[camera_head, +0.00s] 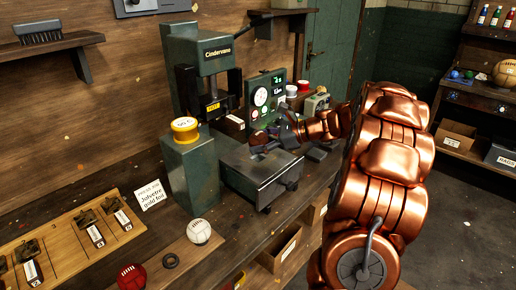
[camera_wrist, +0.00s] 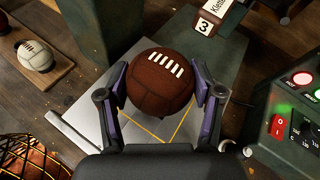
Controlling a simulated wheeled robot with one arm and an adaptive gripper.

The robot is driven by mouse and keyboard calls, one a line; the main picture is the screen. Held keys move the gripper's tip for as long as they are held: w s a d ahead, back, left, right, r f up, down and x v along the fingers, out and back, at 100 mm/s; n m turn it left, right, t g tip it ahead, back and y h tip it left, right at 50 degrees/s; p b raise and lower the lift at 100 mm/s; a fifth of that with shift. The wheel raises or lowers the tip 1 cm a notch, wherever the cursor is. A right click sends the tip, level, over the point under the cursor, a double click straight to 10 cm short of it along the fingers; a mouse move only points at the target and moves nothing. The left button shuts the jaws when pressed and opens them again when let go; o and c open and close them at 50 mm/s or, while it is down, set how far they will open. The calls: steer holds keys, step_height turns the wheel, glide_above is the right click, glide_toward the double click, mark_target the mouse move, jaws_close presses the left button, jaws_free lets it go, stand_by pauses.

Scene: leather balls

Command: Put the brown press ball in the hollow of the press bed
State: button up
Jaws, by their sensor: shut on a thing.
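The brown press ball (camera_wrist: 158,82), with white laces on top, sits between the two fingers of my gripper (camera_wrist: 162,88) in the wrist view. Both fingers touch its sides. In the head view my gripper (camera_head: 272,143) is over the press bed (camera_head: 262,183), and the ball (camera_head: 258,138) is a small, partly covered brown shape. In the wrist view the grey plate of the bed (camera_wrist: 92,112) with yellow lines lies beneath the ball. The hollow is hidden, and I cannot tell how far the ball is above the plate.
The green press (camera_head: 195,60) stands behind the bed. A post with a yellow button (camera_head: 185,129) stands left of it. A control box (camera_wrist: 300,105) is close at right in the wrist view. A white ball (camera_head: 199,231) and red ball (camera_head: 132,277) rest on a board at front left.

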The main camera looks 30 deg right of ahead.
steer(key=shift+w+d, duration=0.15)
steer(key=shift+w, duration=0.4)
steer(key=shift+f+p, duration=0.45)
steer(key=shift+f, duration=1.35)
steer(key=o, duration=1.2)
steer(key=shift+f, duration=0.15)
steer(key=shift+s, duration=0.1)
